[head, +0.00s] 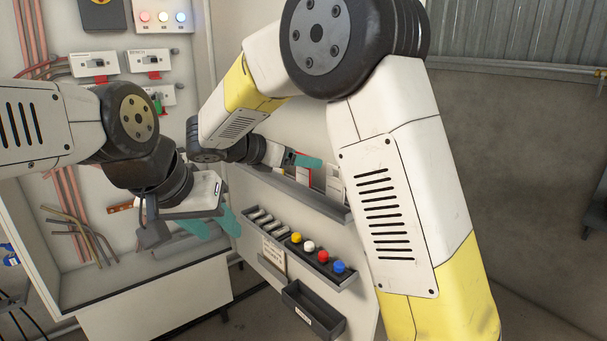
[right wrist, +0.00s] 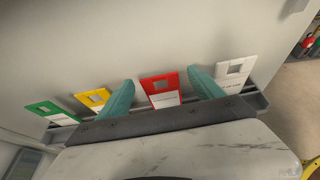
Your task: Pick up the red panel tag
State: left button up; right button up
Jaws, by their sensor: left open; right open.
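The red panel tag (right wrist: 162,88) stands in a grey rail (right wrist: 262,101) against a pale panel, with a square window at its top and a white lower part. In the right wrist view my right gripper (right wrist: 161,84) is open, with one teal finger on each side of the tag. Whether the fingers touch it I cannot tell. In the head view only a thin red edge of the tag (head: 311,176) shows beside the right gripper (head: 306,161). My left gripper (head: 212,227) is open and empty, over at the left panel.
Yellow (right wrist: 93,97), green (right wrist: 47,110) and white (right wrist: 236,72) tags stand in the same rail beside the red one. Below are a shelf with coloured knobs (head: 318,262) and a black bin (head: 313,310).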

jog(key=shift+x, duration=0.85)
jog(key=c, duration=1.4)
jog(key=shift+r, duration=0.2)
